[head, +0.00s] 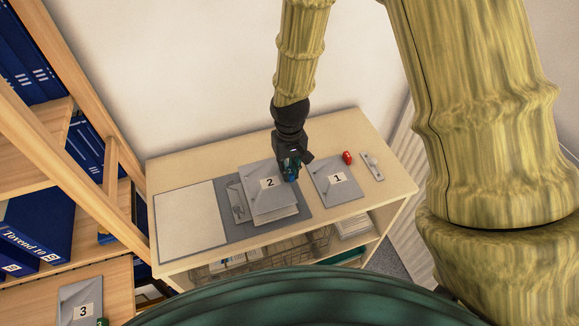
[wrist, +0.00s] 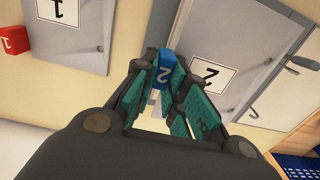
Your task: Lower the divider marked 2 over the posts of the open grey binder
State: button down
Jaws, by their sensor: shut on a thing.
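The divider marked 2 (head: 262,202) is a grey sheet with a white number label. In the head view it is over the right part of the open grey binder (head: 240,231), just right of the binder's metal post plate (head: 237,201). My gripper (head: 290,172) is shut on the divider's blue tab, which shows between the teal finger pads (wrist: 164,72) in the wrist view. The divider's face (wrist: 225,30) also shows there. White sheets show under its lower edge. I cannot tell its height above the binder, or whether its holes line up with the posts.
The divider marked 1 (head: 329,193) with its red tab (head: 347,157) lies right of the binder. A small pale plate (head: 373,167) lies farther right. The divider marked 3 (head: 72,300) is at lower left. Shelves with blue binders (head: 38,222) stand left. A wire basket (head: 290,250) is below the tabletop.

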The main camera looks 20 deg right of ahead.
jog(key=shift+f+b, duration=0.6)
jog(key=shift+f, duration=1)
dwell(0.8)
jog(key=c, duration=1.4)
grip_release()
jog(key=shift+o, duration=0.2)
jog(key=shift+r, duration=0.1)
jog(key=shift+r+p, duration=2.95)
jog(key=shift+r, duration=0.5)
